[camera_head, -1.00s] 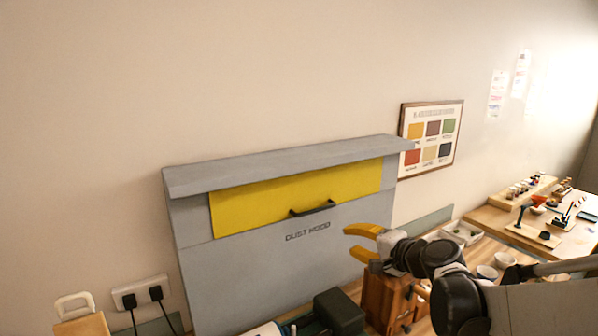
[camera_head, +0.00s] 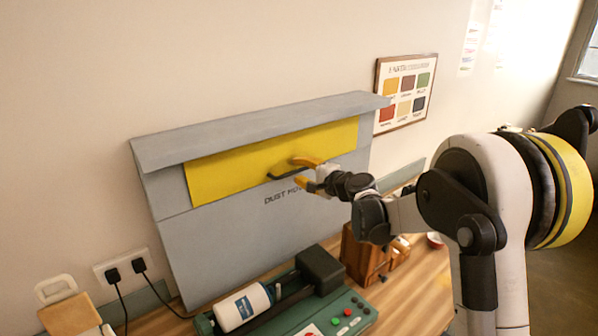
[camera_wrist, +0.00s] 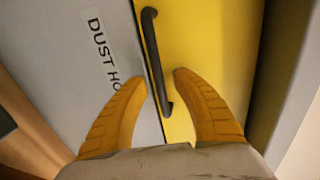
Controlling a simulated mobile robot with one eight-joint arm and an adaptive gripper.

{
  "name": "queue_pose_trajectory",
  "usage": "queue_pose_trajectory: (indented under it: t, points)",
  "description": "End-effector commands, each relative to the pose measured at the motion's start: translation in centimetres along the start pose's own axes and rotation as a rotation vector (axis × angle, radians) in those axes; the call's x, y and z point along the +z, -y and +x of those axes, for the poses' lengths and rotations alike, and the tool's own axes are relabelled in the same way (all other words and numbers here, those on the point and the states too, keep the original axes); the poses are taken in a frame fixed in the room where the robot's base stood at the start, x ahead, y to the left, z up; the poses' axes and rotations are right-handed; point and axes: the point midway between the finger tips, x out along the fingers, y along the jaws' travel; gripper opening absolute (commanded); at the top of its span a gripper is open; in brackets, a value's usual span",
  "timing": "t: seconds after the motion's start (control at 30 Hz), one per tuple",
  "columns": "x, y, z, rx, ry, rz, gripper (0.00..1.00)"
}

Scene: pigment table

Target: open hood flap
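The yellow hood flap (camera_head: 225,174) is closed flat across the front of the grey dust hood (camera_head: 235,238). Its black bar handle (camera_head: 284,174) lies along the flap's lower edge. My gripper (camera_head: 302,172) is open, with its yellow fingers at the right part of the handle. In the wrist view the fingers of my gripper (camera_wrist: 160,82) stand apart, one on each side of the handle (camera_wrist: 155,60)'s near end. The flap (camera_wrist: 212,40) fills the right side there. I cannot tell whether the fingers touch the handle.
A grey ledge (camera_head: 260,125) juts out above the flap.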

Motion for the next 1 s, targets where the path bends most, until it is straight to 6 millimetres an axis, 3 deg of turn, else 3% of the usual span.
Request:
queue_pose_trajectory:
  t: [0.27, 0.3, 0.4, 0.77, 1.0]
  points:
    - [0.0, 0.0, 0.2, 0.000, 0.000, 0.000, 0.33]
    - [0.0, 0.0, 0.2, 0.000, 0.000, 0.000, 0.29]
    - [0.0, 0.0, 0.2, 0.000, 0.000, 0.000, 0.00]
    - [0.0, 0.1, -0.1, 0.019, 0.000, 0.000, 0.00]
    - [0.0, 0.7, -1.6, 0.126, 0.000, -0.001, 0.00]
